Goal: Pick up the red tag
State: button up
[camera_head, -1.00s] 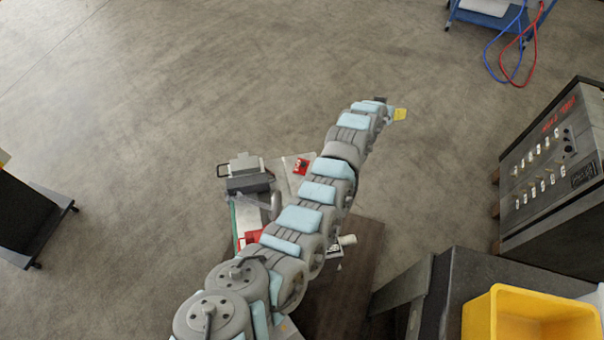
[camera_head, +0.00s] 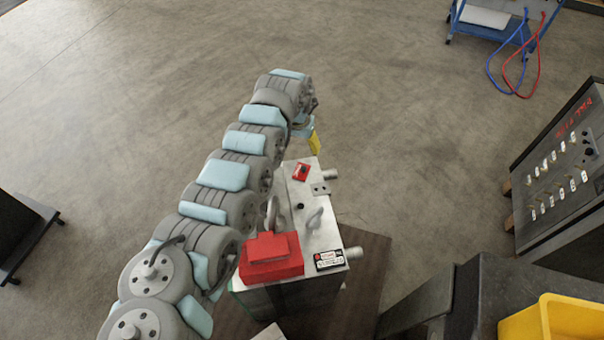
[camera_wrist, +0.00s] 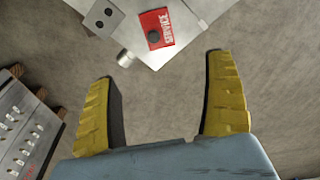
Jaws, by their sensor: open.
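The red tag (camera_head: 302,172) lies flat near the far end of the top of a light metal mould base (camera_head: 325,245). In the wrist view the red tag (camera_wrist: 157,29) shows a dark round spot and the word SERVICE, close to a corner of the mould base (camera_wrist: 195,12). My gripper (camera_wrist: 160,82) has its two yellow fingers spread wide with nothing between them. The tag is beyond the fingertips, at the top of the wrist view. In the head view my gripper (camera_head: 313,142) is partly hidden by my arm, just past the far end of the mould base.
A larger red block (camera_head: 270,258), lifting eyes (camera_head: 314,220) and a black-and-white label (camera_head: 329,259) are on the mould base. A control cabinet (camera_head: 560,170) and yellow bin (camera_head: 555,320) stand at right. A blue cart (camera_head: 490,22) stands far back. Floor beyond the base is clear.

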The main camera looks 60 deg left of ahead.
aim_at(302, 167)
jog(key=f+b, duration=0.1)
jog(key=f, duration=0.2)
jog(key=f+b, duration=0.1)
jog(key=f, duration=0.1)
jog(key=f+b, duration=0.1)
jog(key=f, duration=0.2)
jog(key=shift+w+a+f+b, duration=0.3)
jog(key=shift+w+a+b, duration=0.05)
jog(key=shift+w+b, duration=0.05)
notch_tip(302, 167, down, 5)
jog(key=b, duration=0.4)
jog(key=shift+f, duration=0.1)
grip_shut()
